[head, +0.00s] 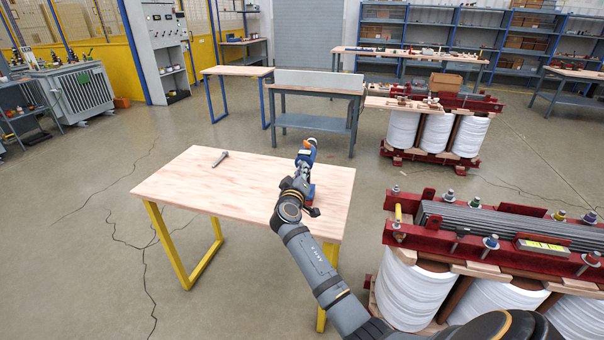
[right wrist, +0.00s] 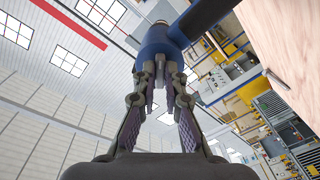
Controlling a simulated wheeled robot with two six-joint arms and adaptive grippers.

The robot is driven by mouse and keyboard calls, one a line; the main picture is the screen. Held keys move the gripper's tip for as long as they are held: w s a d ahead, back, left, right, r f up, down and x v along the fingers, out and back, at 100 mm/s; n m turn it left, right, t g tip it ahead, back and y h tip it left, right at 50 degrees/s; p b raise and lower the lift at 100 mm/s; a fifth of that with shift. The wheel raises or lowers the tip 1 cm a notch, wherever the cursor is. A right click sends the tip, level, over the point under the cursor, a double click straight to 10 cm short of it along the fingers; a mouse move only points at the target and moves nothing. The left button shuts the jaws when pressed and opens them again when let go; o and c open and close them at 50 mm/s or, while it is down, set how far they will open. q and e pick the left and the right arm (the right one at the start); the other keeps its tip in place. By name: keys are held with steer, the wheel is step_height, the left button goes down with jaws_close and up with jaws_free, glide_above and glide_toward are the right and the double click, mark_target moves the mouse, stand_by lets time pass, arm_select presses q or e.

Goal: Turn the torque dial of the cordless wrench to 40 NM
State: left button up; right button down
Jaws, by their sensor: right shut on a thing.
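The cordless wrench (head: 306,157) stands at the right part of the wooden table, with blue and orange at its top and a red part low down. My right gripper (head: 298,183) reaches it from the near side and hides part of it. In the right wrist view, the two fingers (right wrist: 160,88) are shut on a rounded blue part of the wrench (right wrist: 155,42). The torque dial and its numbers cannot be made out. My left gripper is not in view.
The wooden table (head: 190,185) has yellow legs and is mostly clear. A small grey tool (head: 220,158) lies at its far left. A red-framed transformer (head: 480,225) with white coils stands close on the right, near my right arm. A grey workbench (head: 315,88) stands behind.

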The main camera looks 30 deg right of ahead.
steer(key=shift+n, duration=0.3)
steer(key=c, duration=1.4)
jaws_free()
steer(key=v, duration=1.2)
